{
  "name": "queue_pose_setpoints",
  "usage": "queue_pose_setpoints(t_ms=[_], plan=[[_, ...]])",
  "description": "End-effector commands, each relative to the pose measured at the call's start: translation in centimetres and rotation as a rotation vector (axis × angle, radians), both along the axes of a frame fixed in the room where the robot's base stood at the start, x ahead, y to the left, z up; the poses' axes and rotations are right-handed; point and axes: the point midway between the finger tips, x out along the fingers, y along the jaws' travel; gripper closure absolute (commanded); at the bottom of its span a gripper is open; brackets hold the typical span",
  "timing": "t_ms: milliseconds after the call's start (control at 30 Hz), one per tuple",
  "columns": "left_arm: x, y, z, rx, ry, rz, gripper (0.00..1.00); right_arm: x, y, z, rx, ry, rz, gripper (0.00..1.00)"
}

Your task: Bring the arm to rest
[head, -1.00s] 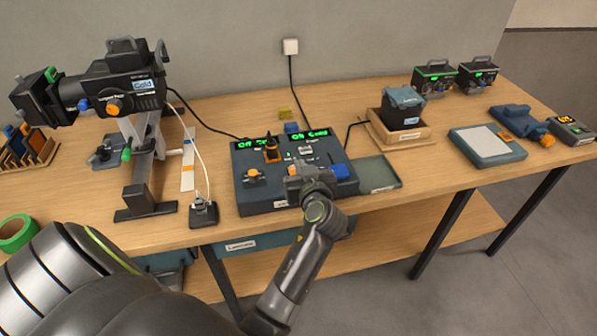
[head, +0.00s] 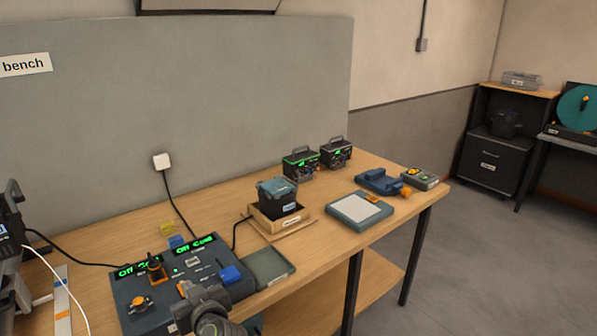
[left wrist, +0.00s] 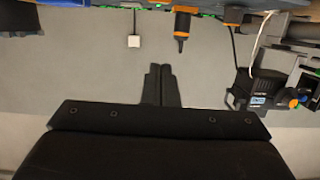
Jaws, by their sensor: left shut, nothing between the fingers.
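My left gripper (head: 197,292) is at the front edge of the dark lighting console (head: 150,318), over its lower part. In the left wrist view its two black fingers (left wrist: 158,86) are together with nothing between them. That view is upside down, with the console's edge (left wrist: 215,14) along the top, apart from the fingertips. The console has green displays reading "Off" and "Cold", orange-and-black controls (head: 156,268) and a blue button (head: 230,274). My gripper and wrist hide part of the console's front. My right gripper is in neither view.
A shallow grey-green tray (head: 270,268) adjoins the console. A wooden box with a dark unit (head: 278,198), two black power units (head: 300,163) and a flat pad (head: 360,211) stand farther right. Floor is free beyond the bench.

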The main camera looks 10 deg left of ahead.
Motion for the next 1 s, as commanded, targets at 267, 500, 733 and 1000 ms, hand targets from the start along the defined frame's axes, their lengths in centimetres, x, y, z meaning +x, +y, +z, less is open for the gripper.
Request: queue_pose_setpoints(t_ms=[267,500,733,1000], plan=[[-10.8,3.4,-7.8,-0.126,0.354,-0.048,1.00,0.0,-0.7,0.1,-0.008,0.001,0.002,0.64],[-21.2,2.5,-11.7,-0.239,0.690,-0.253,1.00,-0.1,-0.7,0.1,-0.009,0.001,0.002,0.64],[-27.7,0.3,-12.3,-0.294,0.883,-0.450,1.00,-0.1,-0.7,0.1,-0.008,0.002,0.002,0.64],[-30.9,-1.1,-14.2,-0.329,0.997,-0.592,1.00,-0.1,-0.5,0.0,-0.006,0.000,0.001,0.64]])
